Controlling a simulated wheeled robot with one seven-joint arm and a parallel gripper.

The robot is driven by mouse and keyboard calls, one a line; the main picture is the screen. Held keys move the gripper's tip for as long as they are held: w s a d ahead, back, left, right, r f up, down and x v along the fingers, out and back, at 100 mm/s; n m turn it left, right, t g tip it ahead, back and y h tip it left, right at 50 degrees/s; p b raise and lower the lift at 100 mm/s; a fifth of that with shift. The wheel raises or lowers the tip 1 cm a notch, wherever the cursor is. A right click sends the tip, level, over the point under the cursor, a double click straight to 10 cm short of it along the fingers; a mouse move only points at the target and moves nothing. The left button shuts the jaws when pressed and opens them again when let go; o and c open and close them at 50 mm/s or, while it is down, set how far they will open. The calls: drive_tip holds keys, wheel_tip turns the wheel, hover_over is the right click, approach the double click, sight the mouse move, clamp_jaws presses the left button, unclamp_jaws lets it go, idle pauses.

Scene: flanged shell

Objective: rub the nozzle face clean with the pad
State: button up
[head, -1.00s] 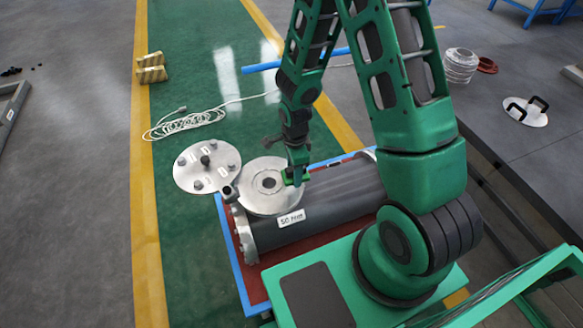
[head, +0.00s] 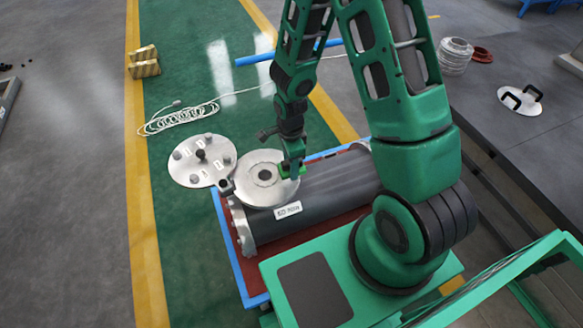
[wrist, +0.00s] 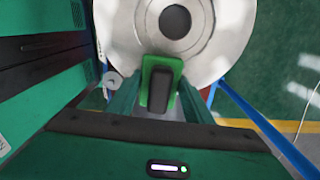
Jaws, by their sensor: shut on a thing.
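The nozzle face (head: 247,187) is a pale round metal flange with a dark bore in its middle, on top of a dark grey cylindrical shell (head: 325,193). It also fills the upper middle of the wrist view (wrist: 208,58). My gripper (head: 291,172) is over the right side of the flange. In the wrist view my gripper (wrist: 160,92) is shut on the pad (wrist: 147,82), a green block with a dark top. The pad overlaps the near edge of the flange, on the near side of the bore. I cannot tell whether it touches the face.
A round metal cover (head: 187,167) with several studs is swung out left of the flange. The shell rests in a blue-edged red tray (head: 232,268). A coiled white cable (head: 180,119) and yellow blocks (head: 144,63) lie on the floor beyond.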

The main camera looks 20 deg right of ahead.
drive_tip(key=shift+w+d, duration=0.1)
drive_tip(key=shift+w, duration=1.7)
drive_tip(key=shift+w+f, duration=0.15)
drive_tip(key=shift+w, duration=0.85)
drive_tip(key=shift+r, duration=0.25)
drive_tip(key=shift+w, duration=0.4)
drive_tip(key=shift+w+r, duration=0.15)
drive_tip(key=shift+r, duration=0.05)
drive_tip(key=r, duration=0.2)
drive_tip(key=s+r, duration=0.1)
drive_tip(key=shift+r, duration=1.05)
